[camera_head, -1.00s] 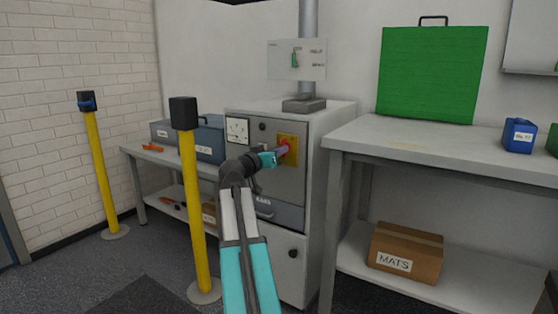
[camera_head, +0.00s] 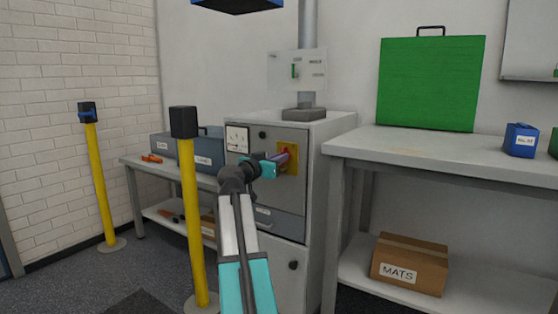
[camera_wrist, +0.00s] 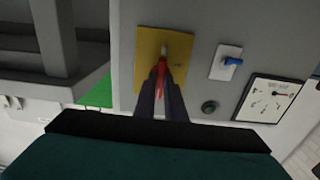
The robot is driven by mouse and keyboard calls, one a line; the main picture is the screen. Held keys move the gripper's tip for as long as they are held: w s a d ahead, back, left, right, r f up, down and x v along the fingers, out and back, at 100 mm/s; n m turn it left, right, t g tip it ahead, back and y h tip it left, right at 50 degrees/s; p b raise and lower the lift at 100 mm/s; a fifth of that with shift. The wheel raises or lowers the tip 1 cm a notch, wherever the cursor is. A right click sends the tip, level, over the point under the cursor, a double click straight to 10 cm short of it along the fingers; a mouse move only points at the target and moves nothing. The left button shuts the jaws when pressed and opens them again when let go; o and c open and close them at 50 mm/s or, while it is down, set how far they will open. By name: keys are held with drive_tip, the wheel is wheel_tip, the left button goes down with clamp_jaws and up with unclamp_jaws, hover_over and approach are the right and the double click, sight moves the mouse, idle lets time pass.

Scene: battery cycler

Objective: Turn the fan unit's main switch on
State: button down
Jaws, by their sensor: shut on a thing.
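The fan unit (camera_head: 318,190) is a grey cabinet with a duct rising from its top. A yellow plate (camera_head: 291,168) on its front carries the main switch. In the wrist view the yellow plate (camera_wrist: 147,52) has a red handle (camera_wrist: 161,68) standing at its middle, with a pale tip. My gripper (camera_wrist: 162,84) is shut on the red handle, with the dark fingers on either side of it. In the head view my gripper (camera_head: 284,159) reaches the plate from the left and partly hides the switch. The handle's exact angle is hard to tell.
Yellow posts (camera_head: 193,225) stand left of the cabinet. A workbench (camera_head: 400,145) with a green case (camera_head: 430,85) stands close on the right.

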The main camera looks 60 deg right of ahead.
drive_tip(key=c, duration=1.8)
unclamp_jaws()
drive_tip(key=shift+a, duration=0.1)
drive_tip(key=shift+a+p, duration=2.15)
drive_tip(key=shift+a, duration=4.6)
drive_tip(key=shift+r, duration=0.1)
